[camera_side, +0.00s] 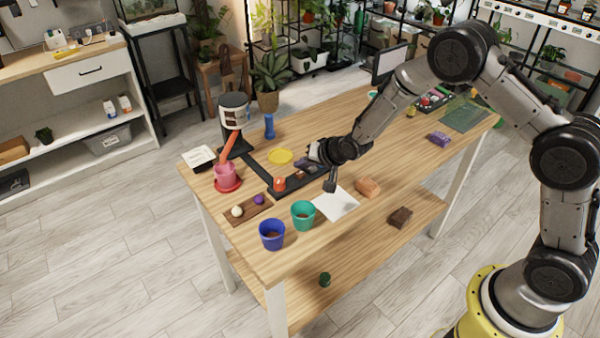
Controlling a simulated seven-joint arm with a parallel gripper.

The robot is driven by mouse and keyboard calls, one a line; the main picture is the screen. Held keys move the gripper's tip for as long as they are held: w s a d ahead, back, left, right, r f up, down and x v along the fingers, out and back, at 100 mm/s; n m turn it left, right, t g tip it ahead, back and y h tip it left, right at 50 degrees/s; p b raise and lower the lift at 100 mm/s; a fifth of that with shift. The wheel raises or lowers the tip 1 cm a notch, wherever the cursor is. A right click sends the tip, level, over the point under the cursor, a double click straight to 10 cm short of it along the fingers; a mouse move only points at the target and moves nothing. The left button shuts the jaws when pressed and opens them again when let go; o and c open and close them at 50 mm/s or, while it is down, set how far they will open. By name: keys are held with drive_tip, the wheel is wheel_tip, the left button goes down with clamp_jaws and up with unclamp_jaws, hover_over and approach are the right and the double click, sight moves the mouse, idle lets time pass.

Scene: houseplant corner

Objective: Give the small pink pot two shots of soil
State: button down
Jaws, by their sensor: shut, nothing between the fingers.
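The small pink pot (225,173) stands on a red saucer (229,187) at the left end of the table. An orange chute (229,148) slopes down to it from the white and dark soil dispenser (234,112). A black base runs from the dispenser to the right, with an orange-red button-like knob (279,184) at its front. My gripper (304,167) is shut and empty, right of the knob and apart from the pot. Its fingertips are small and hard to make out. The soil level inside the pink pot cannot be seen.
A blue pot (272,235) and a green pot (303,215) stand at the front. A wooden board (248,209) carries a pale ball and a purple ball. A yellow dish (279,156), blue dumbbell-shaped object (269,127), white sheet (336,204) and orange block (368,187) lie around my gripper.

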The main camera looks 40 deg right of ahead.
sight(302, 175)
drive_tip(key=shift+f, duration=0.4)
drive_tip(key=shift+f, duration=0.55)
idle(1.0)
drive_tip(key=shift+r, duration=0.95)
drive_tip(key=shift+r, duration=0.1)
drive_tip(key=shift+r, duration=2.4)
idle(0.5)
